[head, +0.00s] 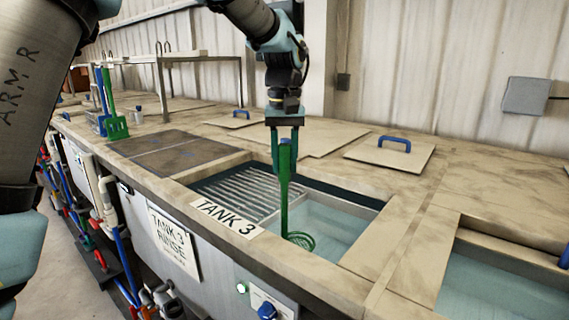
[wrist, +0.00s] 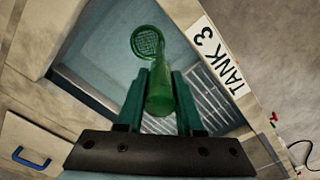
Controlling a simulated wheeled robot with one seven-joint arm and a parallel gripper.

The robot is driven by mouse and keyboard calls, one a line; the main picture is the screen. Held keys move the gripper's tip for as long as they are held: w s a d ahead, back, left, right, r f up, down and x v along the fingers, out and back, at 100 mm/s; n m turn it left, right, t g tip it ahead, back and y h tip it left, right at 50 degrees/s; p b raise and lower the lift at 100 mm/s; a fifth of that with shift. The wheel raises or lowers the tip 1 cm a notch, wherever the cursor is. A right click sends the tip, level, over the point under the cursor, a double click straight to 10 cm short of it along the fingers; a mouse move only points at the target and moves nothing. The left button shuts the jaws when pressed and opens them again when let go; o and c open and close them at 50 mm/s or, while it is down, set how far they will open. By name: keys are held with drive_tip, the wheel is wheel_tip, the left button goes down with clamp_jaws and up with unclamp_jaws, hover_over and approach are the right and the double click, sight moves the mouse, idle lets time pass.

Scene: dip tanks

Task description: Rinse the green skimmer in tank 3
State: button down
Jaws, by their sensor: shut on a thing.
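My gripper (head: 285,135) is shut on the handle of the green skimmer (head: 285,195), which hangs upright with its round wire head (head: 299,240) lowest. The head is over the water side of tank 3 (head: 330,225); I cannot tell for sure whether it touches the water. In the wrist view the skimmer's handle (wrist: 160,95) sits between my two green fingers (wrist: 159,100), and its mesh head points into the tank opening. Tank 3 has a slatted rack (head: 235,190) on its left side and clear bluish water on its right. A label reading TANK 3 (head: 227,218) lies on the front rim.
A lid with a blue handle (head: 390,158) lies behind the tank. Another open tank (head: 500,285) is at the lower right. A green spatula (head: 116,125) and a blue tool stand at the back left by a metal rack (head: 160,75). A dark panel (head: 172,150) lies left of tank 3.

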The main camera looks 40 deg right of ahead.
wheel_tip(320, 180, up, 11)
drive_tip(key=shift+r, duration=0.15)
idle(0.4)
idle(0.4)
